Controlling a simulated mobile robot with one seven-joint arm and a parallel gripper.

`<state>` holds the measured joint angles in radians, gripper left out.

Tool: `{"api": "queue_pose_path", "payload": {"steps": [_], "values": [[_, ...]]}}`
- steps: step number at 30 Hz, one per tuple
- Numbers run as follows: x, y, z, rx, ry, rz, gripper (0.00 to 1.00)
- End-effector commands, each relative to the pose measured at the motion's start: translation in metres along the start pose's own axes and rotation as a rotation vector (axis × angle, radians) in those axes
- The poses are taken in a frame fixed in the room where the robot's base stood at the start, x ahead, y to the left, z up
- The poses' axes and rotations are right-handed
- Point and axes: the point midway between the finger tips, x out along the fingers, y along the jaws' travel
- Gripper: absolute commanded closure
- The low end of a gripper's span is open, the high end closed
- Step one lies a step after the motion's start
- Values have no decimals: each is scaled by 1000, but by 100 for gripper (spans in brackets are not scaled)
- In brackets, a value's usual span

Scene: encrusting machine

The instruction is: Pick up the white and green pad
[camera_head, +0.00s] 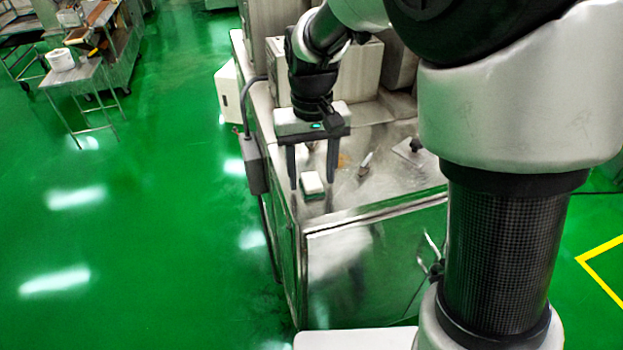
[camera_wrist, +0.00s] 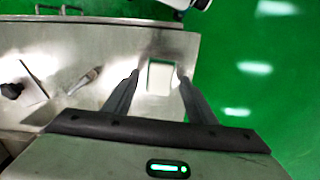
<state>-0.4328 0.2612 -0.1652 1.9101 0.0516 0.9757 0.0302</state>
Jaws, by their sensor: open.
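The white and green pad (camera_head: 312,183) lies on the metal top of the machine, near its left edge in the head view. Its top is white and a green layer shows below. In the wrist view the pad (camera_wrist: 160,77) lies between the lines of the two fingers, just beyond their tips. My gripper (camera_head: 312,185) points down over the pad, its fingers apart on either side of it in the picture. In the wrist view my gripper (camera_wrist: 158,74) is open and empty. The exact height of the fingertips over the top is hard to tell.
The metal machine top (camera_head: 385,185) carries a brush-like tool (camera_head: 366,163) and a small plate with a black knob (camera_head: 415,147), both right of the pad. Metal housings (camera_head: 355,70) rise behind. A cart (camera_head: 88,75) stands far left on open green floor.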

Motion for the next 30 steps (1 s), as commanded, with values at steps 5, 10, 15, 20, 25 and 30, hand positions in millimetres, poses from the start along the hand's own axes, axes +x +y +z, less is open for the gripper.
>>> {"api": "queue_pose_path", "payload": {"steps": [5, 10, 15, 20, 25, 30], "values": [[3, 0, 0, 0, 2, 0, 48], [3, 0, 0, 0, 2, 0, 60], [3, 0, 0, 0, 2, 0, 89], [3, 0, 0, 0, 2, 0, 93], [-2, 0, -1, 0, 3, 0, 93], [-30, 0, -2, 0, 7, -1, 93]]}}
